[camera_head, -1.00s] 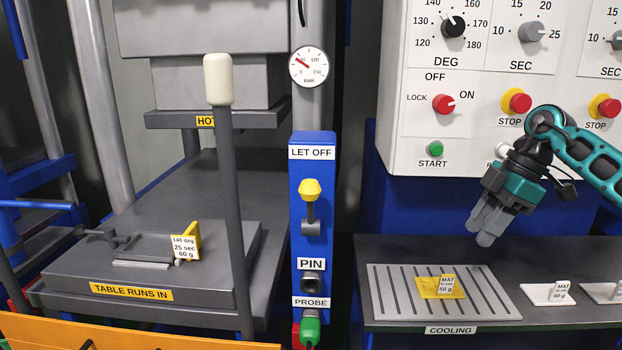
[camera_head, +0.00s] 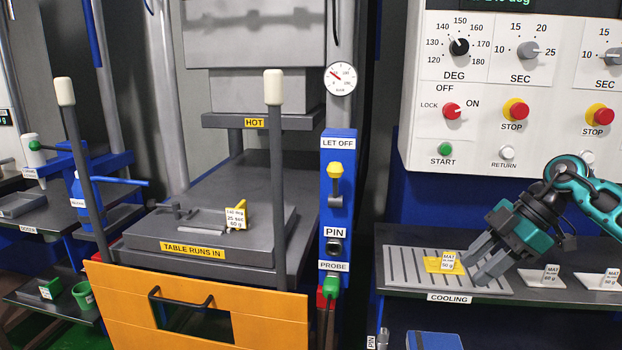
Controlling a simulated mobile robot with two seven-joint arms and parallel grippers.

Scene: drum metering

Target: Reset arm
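My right gripper (camera_head: 473,268) comes in from the right and points down-left over the cooling shelf. Its two fingers show a gap between them, with nothing seen in it. The fingertips are close to the right edge of a yellow mat (camera_head: 433,266) tagged "MAT", which lies on the slotted cooling plate (camera_head: 405,271). I cannot tell whether they touch the plate. My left arm and gripper are not in view.
White tagged mats (camera_head: 538,278) lie right of the plate. The control panel (camera_head: 482,110) stands behind the arm. To the left are the press table (camera_head: 213,238), its orange front (camera_head: 265,335), two white-topped posts and the blue lever column (camera_head: 337,150).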

